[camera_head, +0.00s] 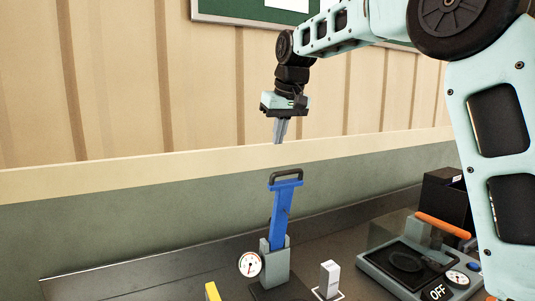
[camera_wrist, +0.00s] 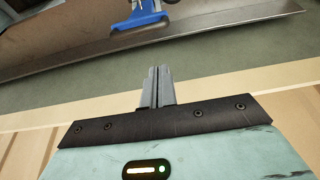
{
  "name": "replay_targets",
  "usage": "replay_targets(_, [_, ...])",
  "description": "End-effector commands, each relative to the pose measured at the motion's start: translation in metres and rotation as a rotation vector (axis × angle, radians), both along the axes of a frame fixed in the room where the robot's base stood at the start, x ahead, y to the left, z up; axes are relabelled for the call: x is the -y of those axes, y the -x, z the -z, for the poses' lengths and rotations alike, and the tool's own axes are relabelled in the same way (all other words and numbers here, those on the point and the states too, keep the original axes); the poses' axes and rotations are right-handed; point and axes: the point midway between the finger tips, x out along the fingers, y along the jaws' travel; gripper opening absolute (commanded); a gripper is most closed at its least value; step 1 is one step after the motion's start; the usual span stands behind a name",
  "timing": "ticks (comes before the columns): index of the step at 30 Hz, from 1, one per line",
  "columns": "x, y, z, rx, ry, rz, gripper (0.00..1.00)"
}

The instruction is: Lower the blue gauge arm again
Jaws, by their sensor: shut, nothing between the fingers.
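The blue gauge arm (camera_head: 281,215) stands nearly upright in a grey block (camera_head: 275,262) in the head view, with a dark handle (camera_head: 286,173) at its top. A round white gauge (camera_head: 249,264) sits at the left of the block. My gripper (camera_head: 279,141) is above the handle, apart from it, pointing down with its fingers together and empty. In the wrist view my shut fingers (camera_wrist: 160,72) show at the middle, and part of the blue arm (camera_wrist: 140,18) shows at the top edge, cut off by the frame.
A grey device (camera_head: 405,265) with an orange handle (camera_head: 443,225) and an OFF label stands at the right. A small light block (camera_head: 329,278) stands between it and the blue arm. A yellow piece (camera_head: 212,291) is at the bottom edge. A wall ledge (camera_head: 120,177) runs behind.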

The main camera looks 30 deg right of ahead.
Motion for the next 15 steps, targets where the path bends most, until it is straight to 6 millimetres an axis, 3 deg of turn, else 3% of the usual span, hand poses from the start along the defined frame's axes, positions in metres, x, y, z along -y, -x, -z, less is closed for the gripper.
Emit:
replay_targets(5, [0.019,-0.008,-0.010,0.013,0.009,0.030,0.00])
replay_targets(11, [0.018,-0.017,0.015,0.010,0.009,0.029,0.00])
replay_targets(15, [0.018,-0.028,0.041,0.009,0.008,0.029,0.00])
